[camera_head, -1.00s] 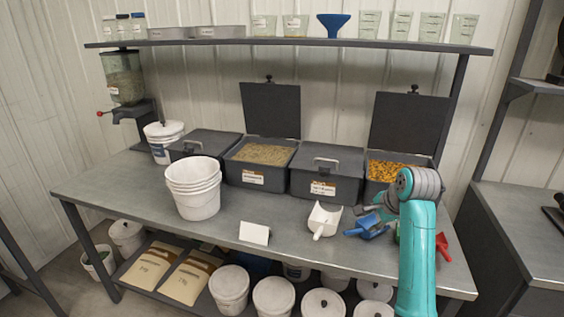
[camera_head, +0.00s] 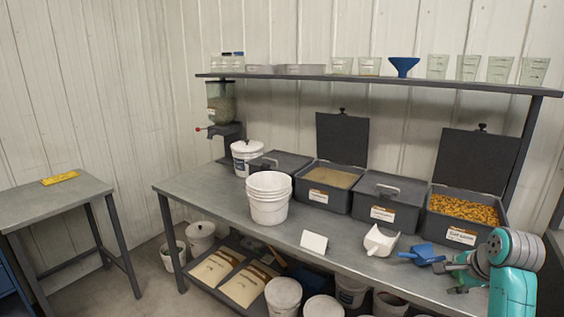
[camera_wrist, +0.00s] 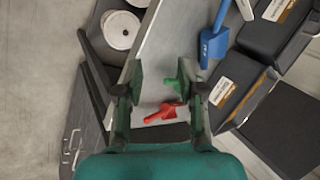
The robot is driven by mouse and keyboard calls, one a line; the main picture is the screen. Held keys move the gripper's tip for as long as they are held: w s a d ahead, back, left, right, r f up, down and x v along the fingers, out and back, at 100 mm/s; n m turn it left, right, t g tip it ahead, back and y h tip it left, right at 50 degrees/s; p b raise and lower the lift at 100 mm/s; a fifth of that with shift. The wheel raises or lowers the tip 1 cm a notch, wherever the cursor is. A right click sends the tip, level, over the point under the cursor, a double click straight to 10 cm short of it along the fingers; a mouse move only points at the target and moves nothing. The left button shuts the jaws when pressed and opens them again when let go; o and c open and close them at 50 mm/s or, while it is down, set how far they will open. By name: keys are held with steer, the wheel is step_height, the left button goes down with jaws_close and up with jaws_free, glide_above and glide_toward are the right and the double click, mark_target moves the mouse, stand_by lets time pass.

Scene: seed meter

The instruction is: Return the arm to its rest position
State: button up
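My arm (camera_head: 512,270) is at the lower right of the head view, bent at the front right of the bench. My gripper (camera_wrist: 161,95) shows in the wrist view with its two fingers wide apart. Nothing is held between them. Beyond the fingers a red scoop (camera_wrist: 168,113) and a green scoop (camera_wrist: 183,74) lie on the bench. In the head view the gripper is small and partly hidden by my own arm.
A blue scoop (camera_head: 424,254) and a white scoop (camera_head: 381,240) lie on the bench (camera_head: 345,256). An open bin of corn (camera_head: 465,236) stands behind my arm. Stacked white buckets (camera_head: 269,207) stand further left. A side table (camera_head: 50,208) is at far left.

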steer(key=s+a+f+n+t, duration=0.1)
steer(key=s+a+f+n, duration=0.2)
steer(key=f, duration=0.4)
steer(key=s+a+f+t, duration=0.1)
steer(key=s+a+f, duration=0.35)
steer(key=f, duration=0.25)
steer(key=s+a+f+n+t, duration=0.1)
steer(key=s+a+f+n, duration=0.2)
steer(key=f, duration=0.5)
steer(key=s+a+f+n, duration=0.1)
steer(key=s+a+f, duration=0.4)
steer(key=s, duration=0.4)
steer(key=s+a+r+n+t, duration=0.1)
steer(key=s+a+n+t, duration=0.15)
steer(key=s, duration=0.65)
steer(key=s+a+r+n+t, duration=0.1)
steer(key=s+a+n, duration=0.25)
steer(key=s, duration=0.45)
steer(key=s+a+r+n+t, duration=0.2)
steer(key=s+r+n, duration=0.3)
steer(key=s+r, duration=0.7)
steer(key=s+a, duration=0.1)
steer(key=s, duration=0.2)
steer(key=shift+s+r, duration=0.4)
